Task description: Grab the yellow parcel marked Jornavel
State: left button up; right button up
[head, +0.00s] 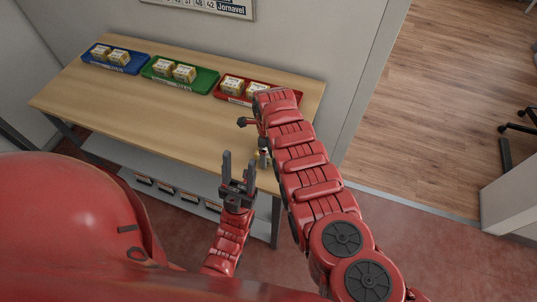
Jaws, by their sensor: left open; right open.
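Small yellow parcels with white tops stand in pairs on three trays at the back of the wooden table: one pair (107,53) on the blue tray (127,68), one pair (175,71) on the green tray (205,80), one pair (232,87) on the red tray (283,104). Their markings are too small to read. My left gripper (239,168) is open and empty, pointing up near the table's front edge. My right gripper (255,141) is partly hidden by its own arm, in front of the red tray and apart from the parcels. Its jaws are open.
A wall sign (205,6), cut off by the picture's top, shows numbers and the word Jornavel. The tabletop (150,108) is clear in front of the trays. A lower shelf (180,197) holds several small dark-fronted items.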

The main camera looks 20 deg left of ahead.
jog(key=shift+f, duration=0.1)
jog(key=c, duration=1.5)
jog(key=shift+w+d, duration=0.1)
